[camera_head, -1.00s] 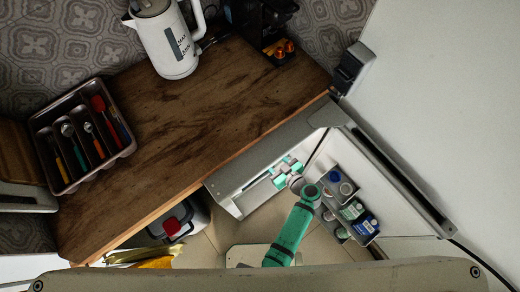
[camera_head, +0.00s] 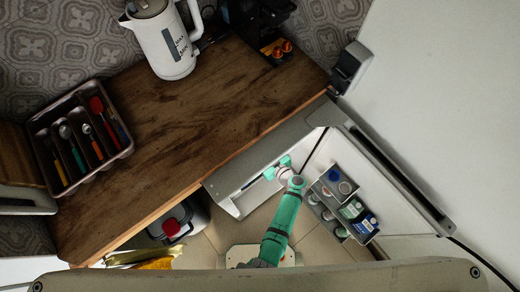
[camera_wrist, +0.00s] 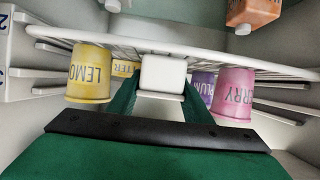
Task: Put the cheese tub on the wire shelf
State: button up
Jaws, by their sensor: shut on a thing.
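My gripper (camera_wrist: 162,100) has its green fingers shut on a small white tub (camera_wrist: 163,75), which appears to be the cheese tub; no label shows. The wrist view seems upside down. The white wire shelf (camera_wrist: 100,38) runs across it, and the held tub overlaps the shelf's front edge; contact cannot be told. A yellow lemon tub (camera_wrist: 88,75) and a pink tub (camera_wrist: 234,94) stand on the shelf to either side. In the head view my gripper (camera_head: 278,168) is inside the open fridge's mouth, and the held tub is hard to make out.
Another yellow tub (camera_wrist: 125,68) and a purple tub (camera_wrist: 203,86) stand farther in. An orange carton (camera_wrist: 254,12) is on the shelf's other side. The open fridge door (camera_head: 385,175) carries racks of bottles and cartons (camera_head: 352,209) close to my arm. The wooden counter (camera_head: 190,125) lies above.

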jog(key=shift+a, duration=0.25)
jog(key=o, duration=1.2)
jog(key=shift+s+d+f, duration=0.1)
jog(key=shift+d+f, duration=0.05)
jog(key=shift+d, duration=0.2)
